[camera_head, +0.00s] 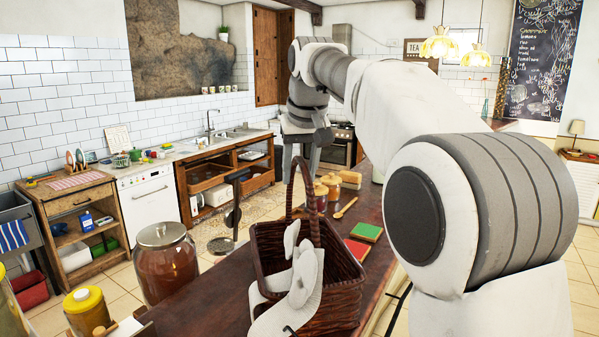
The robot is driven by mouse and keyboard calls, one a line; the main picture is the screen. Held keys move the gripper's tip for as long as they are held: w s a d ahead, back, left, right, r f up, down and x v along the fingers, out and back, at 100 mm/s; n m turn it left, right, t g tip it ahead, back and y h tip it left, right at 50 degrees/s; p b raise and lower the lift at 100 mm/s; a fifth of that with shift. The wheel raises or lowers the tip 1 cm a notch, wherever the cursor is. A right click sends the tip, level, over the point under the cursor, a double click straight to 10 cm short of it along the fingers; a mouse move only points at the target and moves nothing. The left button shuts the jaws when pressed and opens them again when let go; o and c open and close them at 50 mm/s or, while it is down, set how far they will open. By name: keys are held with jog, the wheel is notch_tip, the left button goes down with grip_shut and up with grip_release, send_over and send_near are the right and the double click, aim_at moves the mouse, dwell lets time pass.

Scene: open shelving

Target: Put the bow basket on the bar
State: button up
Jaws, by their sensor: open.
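The bow basket (340,295) is dark brown wicker with a tall arched handle and a large white bow on its near side. It stands upright over the near part of the bar, a long dark wooden top (205,305); its bottom edge is cut off by the frame, so its contact there is hard to see. My gripper (301,163) points down at the top of the basket's handle. Its fingers are apart, one on each side of the handle top in this view. Whether the handle lies between them in depth I cannot tell.
A large lidded glass jar (166,268) stands left of the basket. Behind it are small jars (320,196), a wooden spoon (345,208), a green book (366,232) and a red book (356,249). A yellow jar (87,312) is at lower left.

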jog(key=p+v, duration=0.2)
jog(key=v, duration=0.9)
jog(key=shift+s+r, duration=0.15)
jog(key=shift+r, duration=0.2)
jog(key=shift+s, duration=0.15)
jog(key=s+d+f, duration=0.3)
jog(key=s+f, duration=0.5)
jog(key=s, duration=0.1)
jog(key=s+d+f+m, duration=0.1)
jog(key=s+d+f, duration=0.3)
jog(key=s+f, duration=0.4)
jog(key=s+d+f+m+t+h, duration=0.1)
jog(key=s+d+f, duration=0.2)
jog(key=s+f, duration=0.5)
jog(key=s, duration=0.2)
jog(key=shift+s+d+f, duration=0.3)
notch_tip(320, 180, down, 5)
jog(key=b, duration=0.5)
jog(key=shift+f, duration=0.1)
